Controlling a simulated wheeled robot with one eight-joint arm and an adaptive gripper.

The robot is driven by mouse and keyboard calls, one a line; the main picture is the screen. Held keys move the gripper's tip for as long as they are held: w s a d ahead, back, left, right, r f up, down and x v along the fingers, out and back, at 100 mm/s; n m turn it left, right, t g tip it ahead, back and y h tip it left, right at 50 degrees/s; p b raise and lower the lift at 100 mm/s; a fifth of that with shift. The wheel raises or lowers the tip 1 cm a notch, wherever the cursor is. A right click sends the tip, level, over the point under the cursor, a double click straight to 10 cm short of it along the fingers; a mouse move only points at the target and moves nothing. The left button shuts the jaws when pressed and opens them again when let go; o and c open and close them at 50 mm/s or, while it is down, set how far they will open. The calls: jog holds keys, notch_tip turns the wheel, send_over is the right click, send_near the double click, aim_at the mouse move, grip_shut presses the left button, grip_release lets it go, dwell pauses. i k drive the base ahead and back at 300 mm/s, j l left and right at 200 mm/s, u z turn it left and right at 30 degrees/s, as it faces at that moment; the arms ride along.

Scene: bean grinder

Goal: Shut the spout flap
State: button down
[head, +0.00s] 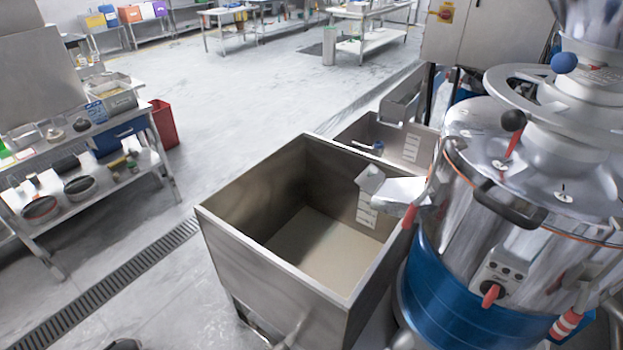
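The bean grinder (490,200) stands at the right, with a shiny steel drum above a blue base. A short metal spout (400,190) sticks out from the drum's left side, over the right rim of a steel bin. A small squared metal piece, perhaps the spout flap (370,180), is at the spout's outer end. I cannot tell surely whether the flap is open or shut. A red-tipped lever (410,214) hangs beside the spout. My gripper is not in view.
The open steel bin (230,244) stands left of the grinder, with a pale layer inside. Another steel bin (350,127) is behind it. A shelf table (150,110) with containers and a red bin (163,124) are at the left. The floor between is clear, with a drain grate (120,285).

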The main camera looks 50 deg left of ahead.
aim_at(370, 180)
jog(key=u, duration=1.75)
